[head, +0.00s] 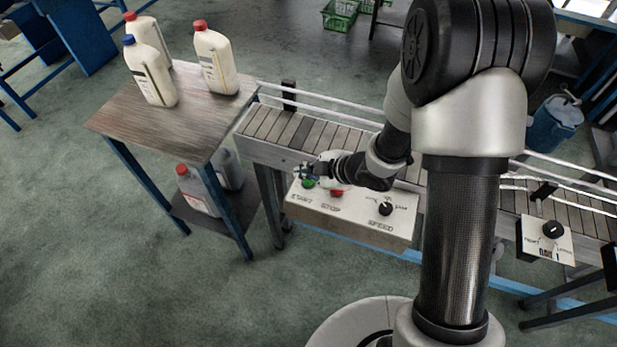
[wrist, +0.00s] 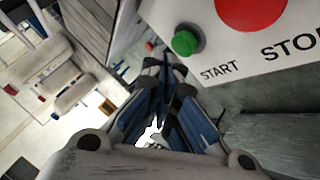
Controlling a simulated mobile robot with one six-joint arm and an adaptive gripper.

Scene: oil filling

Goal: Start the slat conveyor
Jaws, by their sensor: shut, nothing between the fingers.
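The slat conveyor (head: 305,132) runs across the head view behind a white control box (head: 350,222). The box carries a green START button (head: 309,183), a red STOP button (head: 337,193) and a black SPEED knob (head: 385,208). My gripper (head: 299,171) is shut and empty, close to the green button in the head view. In the wrist view, the closed fingertips (wrist: 164,68) lie just left of and below the green button (wrist: 187,40), with a gap between them in the picture. The red button (wrist: 250,10) is cut off at the top edge.
Metal rails (head: 340,118) run along the conveyor. A second control box (head: 547,240) with a knob is at the right. Floor in front is clear.

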